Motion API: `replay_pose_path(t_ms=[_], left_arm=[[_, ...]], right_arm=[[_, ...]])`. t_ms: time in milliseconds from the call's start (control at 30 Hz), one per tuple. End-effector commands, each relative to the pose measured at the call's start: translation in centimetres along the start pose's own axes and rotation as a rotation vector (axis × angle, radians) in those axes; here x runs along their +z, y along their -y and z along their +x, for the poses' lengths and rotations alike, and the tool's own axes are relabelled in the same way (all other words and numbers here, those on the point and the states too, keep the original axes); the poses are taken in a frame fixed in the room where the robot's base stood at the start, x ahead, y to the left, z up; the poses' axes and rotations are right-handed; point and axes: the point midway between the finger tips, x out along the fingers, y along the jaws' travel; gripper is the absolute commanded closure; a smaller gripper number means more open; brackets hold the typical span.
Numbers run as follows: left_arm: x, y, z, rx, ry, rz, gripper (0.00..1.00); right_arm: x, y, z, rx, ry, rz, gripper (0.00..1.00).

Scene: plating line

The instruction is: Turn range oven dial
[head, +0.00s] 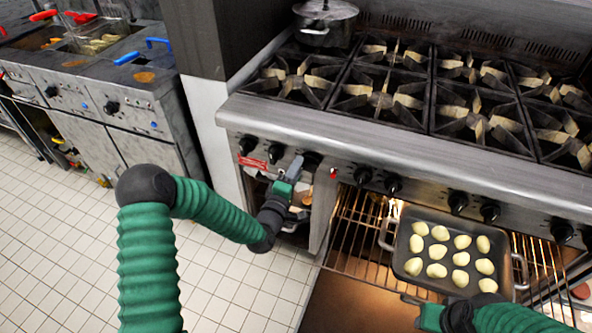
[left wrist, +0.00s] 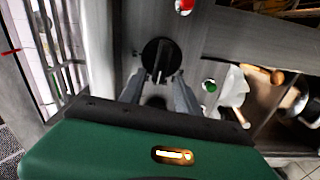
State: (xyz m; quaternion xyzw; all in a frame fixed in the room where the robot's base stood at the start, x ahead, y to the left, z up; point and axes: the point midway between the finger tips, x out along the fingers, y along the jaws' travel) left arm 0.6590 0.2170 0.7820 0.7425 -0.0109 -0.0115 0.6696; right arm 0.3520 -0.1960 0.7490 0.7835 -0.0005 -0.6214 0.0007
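The range (head: 400,150) has a row of black dials along its steel front panel. In the left wrist view a round black dial (left wrist: 160,55) with a raised grip bar lies straight ahead, between the fingertips of my left gripper (left wrist: 160,78). The two fingers stand apart, one on each side of the dial; whether they touch it is unclear. In the head view my left gripper (head: 294,168) is at the panel's left part, beside a dial (head: 311,160). My right gripper (head: 418,308) is at the bottom edge below the tray, and its fingers are unclear.
A tray (head: 408,220) of potato-like pieces sits on the pulled-out oven rack (head: 345,235). A pot (head: 325,22) stands on the back left burner. Fryers (head: 95,90) stand at the left. The tiled floor in front of them is clear. A red light (left wrist: 184,5) and a green light (left wrist: 209,86) flank the dial's right side.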

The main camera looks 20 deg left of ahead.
Motion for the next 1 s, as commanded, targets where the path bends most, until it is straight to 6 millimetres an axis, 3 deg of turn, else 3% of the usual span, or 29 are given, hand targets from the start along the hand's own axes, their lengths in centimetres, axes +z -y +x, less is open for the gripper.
replay_pose_path(t_ms=[133, 233, 700, 833, 1000], left_arm=[[0.1, -0.1, -0.6, -0.001, 0.002, 0.0, 0.61], [0.1, -0.1, -2.2, -0.003, 0.003, -0.001, 0.61], [-0.2, -0.1, -14.9, -0.006, 0.0, -0.003, 0.61], [-0.2, 0.1, -16.4, -0.004, -0.001, -0.003, 0.61], [-0.2, 0.2, -16.9, -0.001, -0.001, -0.001, 0.61]], right_arm=[[0.0, 0.0, -0.1, 0.0, 0.0, 0.0, 0.64], [-0.1, 0.0, -0.5, 0.0, 0.0, 0.0, 0.64], [-0.5, 0.0, -2.0, 0.0, 0.0, 0.0, 0.64], [-0.6, 0.0, -2.6, 0.0, 0.0, 0.0, 0.64], [-0.6, 0.0, -2.5, 0.0, 0.0, 0.0, 0.64]])
